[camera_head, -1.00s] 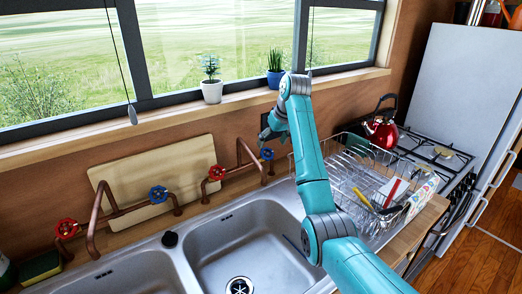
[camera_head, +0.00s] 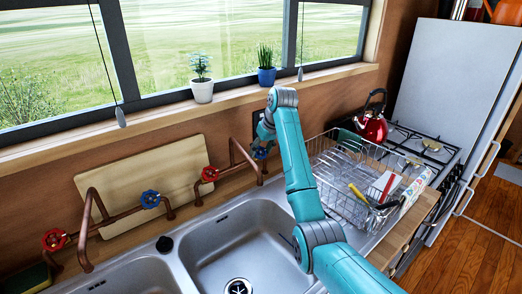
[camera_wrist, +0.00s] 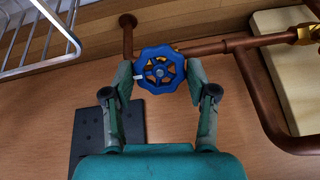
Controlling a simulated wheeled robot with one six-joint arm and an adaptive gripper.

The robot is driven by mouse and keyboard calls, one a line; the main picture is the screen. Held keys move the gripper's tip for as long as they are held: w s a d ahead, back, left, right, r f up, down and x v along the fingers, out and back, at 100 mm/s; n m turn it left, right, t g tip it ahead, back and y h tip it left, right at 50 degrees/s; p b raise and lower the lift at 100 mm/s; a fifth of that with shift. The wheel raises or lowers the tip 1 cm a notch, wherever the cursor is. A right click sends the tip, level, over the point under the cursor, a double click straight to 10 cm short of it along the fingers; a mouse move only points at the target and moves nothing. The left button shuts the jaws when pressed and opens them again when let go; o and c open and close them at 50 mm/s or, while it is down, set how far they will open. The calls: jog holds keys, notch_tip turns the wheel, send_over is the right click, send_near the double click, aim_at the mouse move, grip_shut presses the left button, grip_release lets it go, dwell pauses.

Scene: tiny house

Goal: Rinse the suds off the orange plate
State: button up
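No orange plate can be made out in either view. A blue valve wheel (camera_head: 260,153) sits on the right-hand copper tap pipe behind the sink; it also shows in the wrist view (camera_wrist: 160,70). My gripper (camera_head: 263,141) is at this wheel, beside the wall. In the wrist view my gripper's fingers (camera_wrist: 162,72) stand on either side of the wheel, spread about its width, with small gaps seeming to show. The two sink basins (camera_head: 235,245) look empty where visible; the left one is cut off by the picture's lower edge.
A wire dish rack (camera_head: 340,190) with utensils stands right of the sink. A red kettle (camera_head: 371,128) is on the stove. A cutting board (camera_head: 140,185) leans on the wall behind more taps, with another blue wheel (camera_head: 150,199) and red wheels (camera_head: 209,174). Potted plants line the sill.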

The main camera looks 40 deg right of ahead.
jog(key=shift+n, duration=0.4)
jog(key=n+h, duration=0.1)
jog(key=n, duration=0.1)
jog(key=shift+a+n, duration=0.15)
jog(key=shift+n, duration=0.15)
jog(key=n+h, duration=0.1)
jog(key=n, duration=0.3)
jog(key=shift+n, duration=0.3)
jog(key=shift+f, duration=0.1)
jog(key=o, duration=1.2)
jog(key=shift+c, duration=0.2)
jog(key=v, duration=0.7)
jog(key=shift+s+r, duration=0.2)
jog(key=shift+s, duration=0.1)
